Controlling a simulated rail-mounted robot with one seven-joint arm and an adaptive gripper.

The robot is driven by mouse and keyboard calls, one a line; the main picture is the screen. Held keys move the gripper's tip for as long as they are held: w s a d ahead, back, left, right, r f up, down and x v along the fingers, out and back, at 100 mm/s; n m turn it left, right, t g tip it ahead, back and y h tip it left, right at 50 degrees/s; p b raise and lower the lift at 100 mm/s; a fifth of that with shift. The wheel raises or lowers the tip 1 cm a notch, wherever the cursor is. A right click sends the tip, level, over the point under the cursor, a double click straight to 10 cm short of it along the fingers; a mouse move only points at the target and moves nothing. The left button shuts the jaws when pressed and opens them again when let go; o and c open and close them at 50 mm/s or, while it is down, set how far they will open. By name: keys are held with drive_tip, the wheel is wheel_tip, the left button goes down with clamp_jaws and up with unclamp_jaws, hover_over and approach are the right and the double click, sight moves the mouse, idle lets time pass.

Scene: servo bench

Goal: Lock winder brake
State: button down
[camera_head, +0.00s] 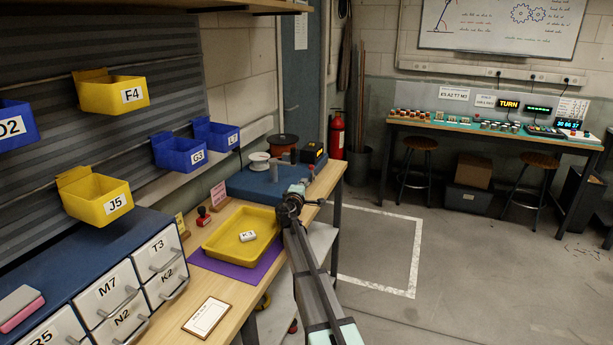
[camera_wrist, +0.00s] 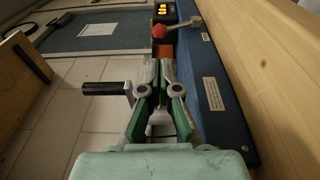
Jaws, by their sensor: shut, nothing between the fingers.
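The winder stands at the far end of the bench on a blue base (camera_head: 250,186), which also shows in the wrist view (camera_wrist: 212,100). It has a pale spool (camera_head: 259,161), a brown spool (camera_head: 283,144) and a black box with a lit orange display (camera_head: 312,152). In the wrist view, a red knob (camera_wrist: 159,31) and a grey lever (camera_wrist: 188,23) are near the display box (camera_wrist: 166,12). A black cylindrical handle (camera_wrist: 100,88) lies left of the fingers. My gripper (camera_wrist: 160,66) is shut and empty beside the blue base, short of the red knob. Which part is the brake, I cannot tell.
A yellow tray (camera_head: 213,250) with a small white labelled block (camera_head: 247,236) sits on a purple mat (camera_head: 264,263). A red-handled stamp (camera_head: 203,216) is left of it. Drawers (camera_head: 112,290) stand at the near left. Floor right of the bench is open.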

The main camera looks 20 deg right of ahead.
sight(312, 167)
drive_tip(key=p+x, duration=0.3)
drive_tip(key=x, duration=0.7)
drive_tip(key=shift+w+d+r+b, duration=0.1)
drive_tip(key=shift+w+d+b, duration=0.2)
drive_tip(key=shift+b, duration=0.9)
drive_tip(key=r+b, duration=0.1)
drive_tip(key=w+d+b, duration=0.1)
drive_tip(key=b, duration=0.1)
drive_tip(key=shift+w+d+r, duration=0.2)
drive_tip(key=shift+d+r, duration=0.05)
drive_tip(key=shift+r, duration=0.3)
drive_tip(key=shift+s, duration=0.1)
